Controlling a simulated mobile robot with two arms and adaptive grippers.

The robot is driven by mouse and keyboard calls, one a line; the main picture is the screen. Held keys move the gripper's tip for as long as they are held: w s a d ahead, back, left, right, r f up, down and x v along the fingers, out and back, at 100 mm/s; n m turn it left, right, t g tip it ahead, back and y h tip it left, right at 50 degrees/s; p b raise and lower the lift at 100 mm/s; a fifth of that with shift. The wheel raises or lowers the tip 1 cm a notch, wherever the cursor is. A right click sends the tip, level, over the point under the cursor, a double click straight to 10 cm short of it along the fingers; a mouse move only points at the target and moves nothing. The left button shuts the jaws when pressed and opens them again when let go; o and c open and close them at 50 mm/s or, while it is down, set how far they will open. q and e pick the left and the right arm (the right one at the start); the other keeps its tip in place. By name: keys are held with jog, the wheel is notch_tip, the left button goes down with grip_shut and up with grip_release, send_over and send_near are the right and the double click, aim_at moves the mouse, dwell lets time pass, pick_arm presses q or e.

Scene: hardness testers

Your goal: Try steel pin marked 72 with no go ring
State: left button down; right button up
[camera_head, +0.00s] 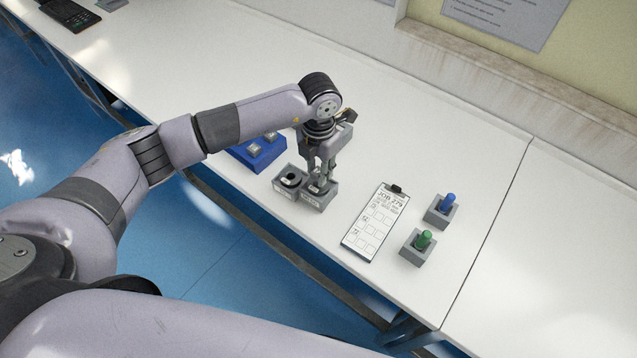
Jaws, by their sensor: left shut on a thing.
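My left gripper (320,181) points down over the right one of two joined grey holders (318,200). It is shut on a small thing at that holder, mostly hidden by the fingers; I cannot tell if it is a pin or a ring. The left grey holder (284,191) carries a dark ring (290,180). Labels on the holder fronts are too small to read. A blue block (256,160) behind my wrist holds small steel pieces (254,149); their markings cannot be read. My right gripper is not in view.
A clipboard (375,221) headed JOB 279 lies right of the holders. Further right, a blue-topped piece (448,201) and a green-topped piece (423,239) stand in grey blocks. A dark device (70,14) is at the far left. The bench behind and right is clear.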

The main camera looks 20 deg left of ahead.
pick_arm(q)
jog(key=shift+r, duration=1)
dwell(1.7)
jog(key=shift+r, duration=0.1)
jog(key=shift+r+p, duration=1.15)
jog(key=shift+r, duration=0.8)
jog(key=shift+a, duration=0.1)
